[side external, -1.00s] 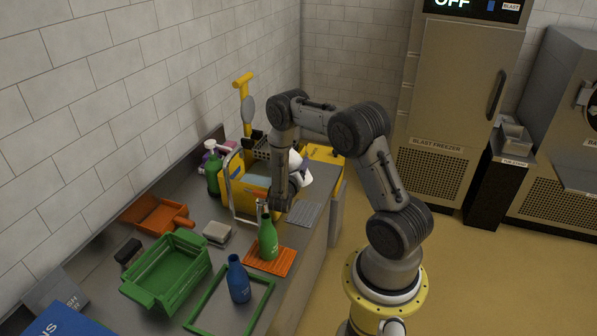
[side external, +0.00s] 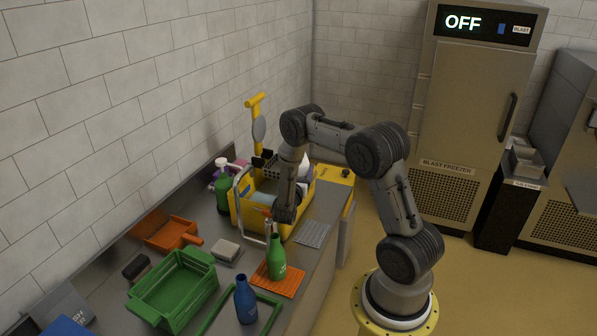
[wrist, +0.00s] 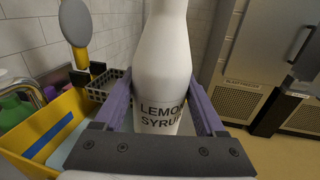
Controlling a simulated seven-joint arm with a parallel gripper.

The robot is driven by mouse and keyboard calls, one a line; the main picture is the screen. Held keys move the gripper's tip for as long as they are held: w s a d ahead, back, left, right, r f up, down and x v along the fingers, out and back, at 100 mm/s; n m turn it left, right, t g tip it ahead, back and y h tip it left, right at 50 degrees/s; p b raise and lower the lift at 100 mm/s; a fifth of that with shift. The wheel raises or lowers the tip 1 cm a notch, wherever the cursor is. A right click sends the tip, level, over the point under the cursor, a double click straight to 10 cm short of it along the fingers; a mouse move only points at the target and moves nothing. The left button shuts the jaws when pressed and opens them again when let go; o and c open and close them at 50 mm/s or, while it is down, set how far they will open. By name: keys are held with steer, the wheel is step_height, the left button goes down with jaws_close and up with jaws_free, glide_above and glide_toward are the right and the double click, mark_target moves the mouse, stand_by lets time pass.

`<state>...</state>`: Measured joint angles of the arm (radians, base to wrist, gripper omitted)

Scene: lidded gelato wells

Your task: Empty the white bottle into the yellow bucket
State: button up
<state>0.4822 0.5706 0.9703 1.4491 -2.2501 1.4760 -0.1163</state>
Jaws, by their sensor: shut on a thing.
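The white bottle (wrist: 162,60) labelled LEMON SYRUP stands between the purple fingers of my gripper (wrist: 160,98), which is shut on it. It looks roughly upright in the wrist view, with its top cut off by the picture edge. In the side view only a bit of white bottle (side external: 304,168) shows behind my arm, and the fingers are hidden. In the wrist view the yellow bucket (wrist: 70,103) is at the lower left, apart from the bottle.
A black basket (wrist: 105,83), a green spray bottle (side external: 222,194) and a yellow-handled tool (side external: 256,120) are around the bucket. Nearer are a green bottle (side external: 277,258) on an orange mat (side external: 290,285), a blue bottle (side external: 245,300) and a green crate (side external: 172,290).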

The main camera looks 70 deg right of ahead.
steer(key=s+r, duration=0.3)
steer(key=s, duration=0.2)
steer(key=shift+a+r, duration=0.2)
steer(key=shift+a, duration=0.05)
stand_by(0.3)
steer(key=w+a+r+n+t+y, duration=0.25)
steer(key=w+a+t, duration=0.2)
steer(key=a, duration=0.45)
steer(key=w+a+r+n+t+y, duration=0.25)
steer(key=w+a, duration=0.35)
steer(key=a, duration=0.3)
steer(key=w+a+r+n+t+y, duration=0.25)
steer(key=w+a+r+t, duration=0.2)
steer(key=a, duration=0.45)
steer(key=a+n+t+y, duration=0.2)
steer(key=a+n+y, duration=0.2)
steer(key=a, duration=0.6)
steer(key=shift+s+a+n+y, duration=0.35)
steer(key=shift+a+y, duration=0.05)
steer(key=shift+y, duration=0.05)
steer(key=shift+d+r, duration=0.1)
